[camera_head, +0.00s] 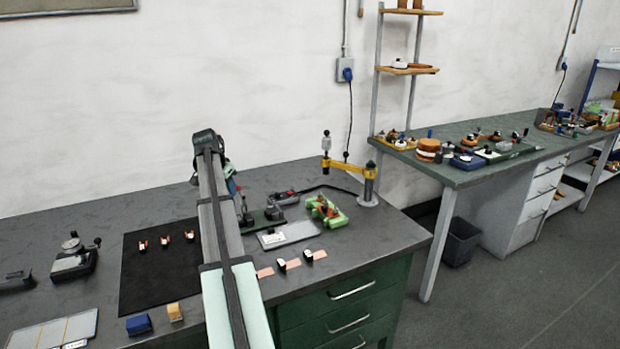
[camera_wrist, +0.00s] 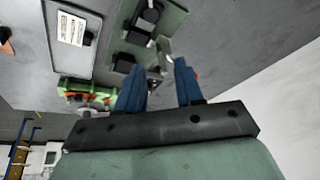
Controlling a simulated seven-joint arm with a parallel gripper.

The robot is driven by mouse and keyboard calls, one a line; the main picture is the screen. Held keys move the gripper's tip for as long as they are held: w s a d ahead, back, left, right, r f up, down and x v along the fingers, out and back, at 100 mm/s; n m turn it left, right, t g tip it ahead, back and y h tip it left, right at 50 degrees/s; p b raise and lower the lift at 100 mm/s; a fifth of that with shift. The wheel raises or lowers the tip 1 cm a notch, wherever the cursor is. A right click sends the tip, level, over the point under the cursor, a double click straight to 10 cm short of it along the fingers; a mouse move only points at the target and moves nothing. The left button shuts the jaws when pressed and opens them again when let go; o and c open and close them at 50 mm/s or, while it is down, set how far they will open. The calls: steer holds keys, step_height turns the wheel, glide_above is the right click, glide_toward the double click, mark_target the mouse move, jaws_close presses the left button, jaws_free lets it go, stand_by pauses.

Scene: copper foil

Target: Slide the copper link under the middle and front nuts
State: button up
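My gripper (camera_wrist: 160,78) has two blue fingers set apart, with no object clearly held between them. In the head view only a bit of blue at the gripper (camera_head: 233,186) shows past my arm. A green plate with black blocks (camera_head: 272,213) lies beside the gripper; it also shows in the wrist view (camera_wrist: 165,22), with a small metal piece (camera_wrist: 165,48) beyond the fingertips. Flat copper strips (camera_head: 265,272) lie along the bench's front right, with small black-and-white pieces (camera_head: 281,265) among them. Which one is the link, and where the nuts are, I cannot tell.
A grey tray with a white label (camera_head: 290,236) and a bright green fixture (camera_head: 326,211) stand right of my arm. A yellow-armed post (camera_head: 368,185) rises behind. Blue (camera_head: 138,324) and tan (camera_head: 175,312) blocks sit in front.

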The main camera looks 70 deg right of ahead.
steer(key=s+d+r+m+g, duration=0.1)
steer(key=s+d+m, duration=0.1)
steer(key=s+d, duration=0.3)
steer(key=s+d+m, duration=0.1)
steer(key=s+d, duration=0.1)
steer(key=s, duration=0.6)
steer(key=m+g, duration=0.2)
steer(key=m, duration=0.1)
glide_toward(324, 206)
steer(key=x, duration=0.8)
steer(key=shift+s+f, duration=0.1)
steer(key=shift+f, duration=0.2)
steer(key=shift+c, duration=0.2)
jaws_close()
steer(key=shift+c, duration=1.3)
jaws_free()
jaws_close()
